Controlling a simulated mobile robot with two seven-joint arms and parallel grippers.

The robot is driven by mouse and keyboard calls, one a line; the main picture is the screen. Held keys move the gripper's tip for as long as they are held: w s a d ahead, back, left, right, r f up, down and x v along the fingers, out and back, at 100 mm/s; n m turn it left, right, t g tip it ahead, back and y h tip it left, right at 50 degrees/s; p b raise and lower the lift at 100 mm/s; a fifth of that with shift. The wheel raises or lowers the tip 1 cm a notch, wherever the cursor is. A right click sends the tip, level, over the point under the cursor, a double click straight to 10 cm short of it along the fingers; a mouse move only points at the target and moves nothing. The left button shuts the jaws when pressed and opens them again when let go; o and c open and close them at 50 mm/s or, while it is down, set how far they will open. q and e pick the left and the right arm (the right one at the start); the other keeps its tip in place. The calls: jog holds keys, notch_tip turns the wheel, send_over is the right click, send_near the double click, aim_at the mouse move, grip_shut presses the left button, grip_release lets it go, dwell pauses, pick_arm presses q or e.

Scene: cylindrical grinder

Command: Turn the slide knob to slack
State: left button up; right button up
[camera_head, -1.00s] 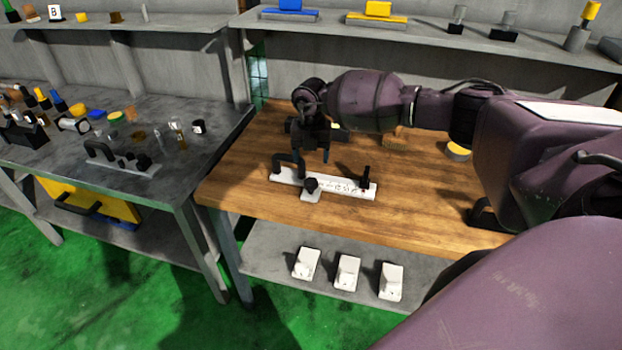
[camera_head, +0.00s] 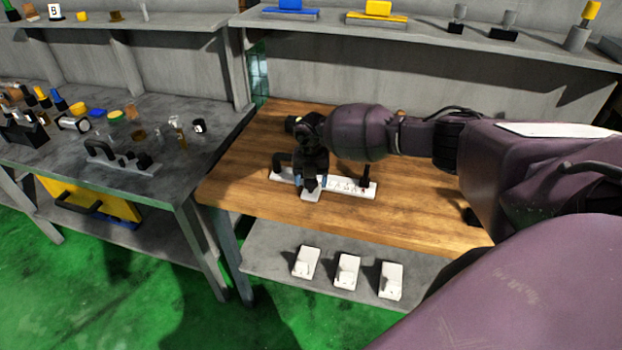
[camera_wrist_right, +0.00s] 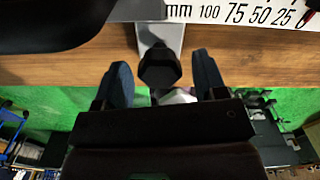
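A white scale plate (camera_head: 352,187) with black posts at its ends lies on the wooden bench. The slide with its black knob is near the left part of the scale. In the right wrist view the black knob (camera_wrist_right: 158,68) is between the two fingers, with gaps showing on both sides. My right gripper (camera_head: 311,184) is over the slide in the head view and hides the knob there. It is open in the right wrist view (camera_wrist_right: 162,82), its fingers on either side of the knob. The scale numbers (camera_wrist_right: 250,14) show behind. My left gripper is not in view.
The wooden bench (camera_head: 420,222) is clear in front of the scale. A black handle (camera_head: 281,160) rises at the scale's left end, close to my right gripper. Several white blocks (camera_head: 347,270) stand on the shelf below. A grey table (camera_head: 60,165) with small items is at left.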

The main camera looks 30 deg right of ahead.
jog(key=c, duration=0.8)
jog(key=shift+n, duration=0.4)
jog(key=n+b, duration=0.1)
jog(key=n, duration=0.1)
jog(key=shift+n+b, duration=0.3)
jog(key=shift+n, duration=0.1)
jog(key=n+b, duration=0.2)
jog(key=n, duration=0.3)
jog(key=shift+n, duration=0.3)
jog(key=n+b, duration=0.1)
jog(key=n, duration=0.3)
jog(key=shift+f+b, duration=0.1)
jog(key=shift+b, duration=0.2)
jog(key=shift+n+b, duration=0.65)
jog(key=shift+n, duration=1.55)
